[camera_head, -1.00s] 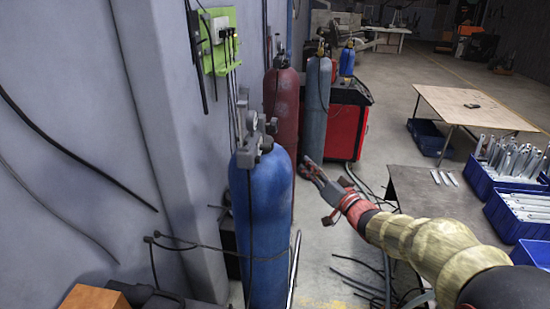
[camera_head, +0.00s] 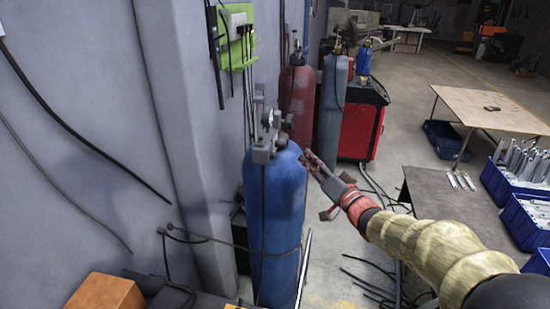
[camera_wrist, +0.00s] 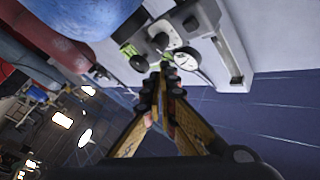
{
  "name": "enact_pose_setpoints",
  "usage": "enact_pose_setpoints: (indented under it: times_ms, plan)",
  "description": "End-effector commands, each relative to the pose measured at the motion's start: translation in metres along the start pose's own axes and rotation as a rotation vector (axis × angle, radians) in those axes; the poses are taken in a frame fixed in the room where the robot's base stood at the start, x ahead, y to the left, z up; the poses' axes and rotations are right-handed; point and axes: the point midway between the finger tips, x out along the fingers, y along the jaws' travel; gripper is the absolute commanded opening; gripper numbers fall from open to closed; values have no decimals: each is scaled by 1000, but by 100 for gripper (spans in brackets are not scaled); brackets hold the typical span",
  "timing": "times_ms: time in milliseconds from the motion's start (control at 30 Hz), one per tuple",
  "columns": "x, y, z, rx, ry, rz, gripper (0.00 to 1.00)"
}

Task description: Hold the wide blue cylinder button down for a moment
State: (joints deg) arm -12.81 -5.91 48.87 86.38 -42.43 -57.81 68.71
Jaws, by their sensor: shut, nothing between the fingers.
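The wide blue cylinder (camera_head: 275,215) stands upright near the wall, left of centre in the head view. Its rounded blue top (camera_wrist: 80,12) fills the upper left of the wrist view. A grey valve fitting (camera_head: 264,152) sits on top of it. In the wrist view this fitting has several small round knobs (camera_wrist: 162,41) and a dial; I cannot tell which part is the button. My gripper (camera_head: 307,155) is shut and empty, beside the cylinder's upper right edge in the head view. In the wrist view its fingertips (camera_wrist: 162,72) point toward the fitting; contact cannot be told.
A red cylinder (camera_head: 298,100) and a narrower grey-blue cylinder (camera_head: 332,105) stand behind, near a red machine (camera_head: 362,125). Cables hang on the wall and lie on the floor. Tables and blue crates (camera_head: 515,220) are at the right.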

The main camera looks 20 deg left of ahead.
Motion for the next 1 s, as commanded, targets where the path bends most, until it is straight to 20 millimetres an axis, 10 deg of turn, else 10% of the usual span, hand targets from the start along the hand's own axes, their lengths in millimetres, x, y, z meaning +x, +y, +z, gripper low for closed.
enact_pose_setpoints:
  times_ms: [1000]
  plan:
    - [40, -28, 29, 0, -1, 1, 0]
